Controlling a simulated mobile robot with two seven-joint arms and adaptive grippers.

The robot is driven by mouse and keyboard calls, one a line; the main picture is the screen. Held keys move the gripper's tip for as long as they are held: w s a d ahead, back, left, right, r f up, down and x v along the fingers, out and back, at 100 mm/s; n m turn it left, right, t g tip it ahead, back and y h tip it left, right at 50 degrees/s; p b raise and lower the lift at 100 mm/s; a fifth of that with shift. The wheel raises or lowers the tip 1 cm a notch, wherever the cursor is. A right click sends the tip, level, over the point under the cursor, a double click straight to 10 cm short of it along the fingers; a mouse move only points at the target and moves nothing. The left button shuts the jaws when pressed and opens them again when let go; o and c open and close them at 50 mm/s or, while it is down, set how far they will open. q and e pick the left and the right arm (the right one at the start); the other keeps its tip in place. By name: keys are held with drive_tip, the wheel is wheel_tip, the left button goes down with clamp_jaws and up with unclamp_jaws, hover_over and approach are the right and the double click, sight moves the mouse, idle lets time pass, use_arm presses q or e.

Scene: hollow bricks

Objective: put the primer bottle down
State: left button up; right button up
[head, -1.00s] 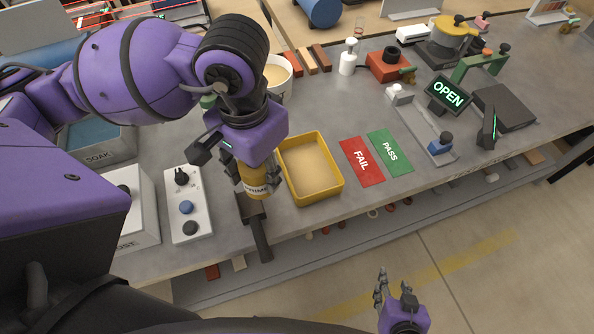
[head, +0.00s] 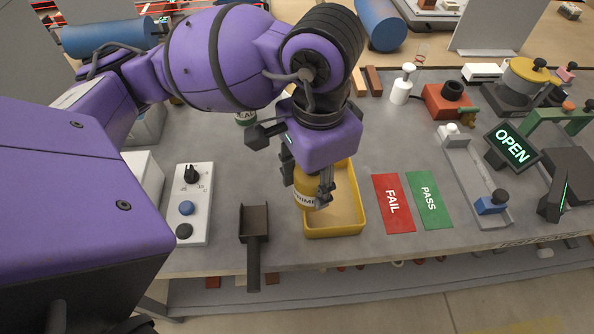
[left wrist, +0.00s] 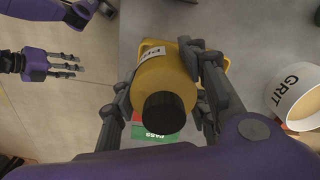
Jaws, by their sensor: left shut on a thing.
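The primer bottle (head: 306,196) is yellow with a printed label; its black cap (left wrist: 163,113) faces the camera in the left wrist view. My left gripper (head: 306,186) is shut around the bottle's sides. It holds the bottle over the left part of the yellow tray (head: 336,232). I cannot tell whether the bottle's base touches the tray floor. My right gripper (left wrist: 65,62) shows at the left of the left wrist view, empty, with its fingers apart; it is outside the head view.
A red FAIL card (head: 393,204) and a green PASS card (head: 428,200) lie right of the tray. A dark scoop (head: 254,228) lies left of it, and a control box with knobs (head: 187,205) further left. A GRIT cup (left wrist: 300,95) shows in the left wrist view.

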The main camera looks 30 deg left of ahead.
use_arm(q)
drive_tip(key=w+f, duration=0.2)
drive_tip(key=w+d+f, duration=0.1)
drive_tip(key=w+f, duration=0.3)
drive_tip(key=shift+w+d+f+p, duration=0.2)
drive_tip(key=shift+w+d+p, duration=0.05)
drive_tip(key=shift+p, duration=0.1)
wheel_tip(320, 180, down, 2)
drive_tip(key=shift+f, duration=0.55)
drive_tip(key=o, duration=1.4)
drive_tip(key=shift+c, duration=0.2)
use_arm(e)
drive_tip(key=shift+w+a+r, duration=0.15)
drive_tip(key=shift+a+r, duration=0.05)
drive_tip(key=shift+r, duration=0.2)
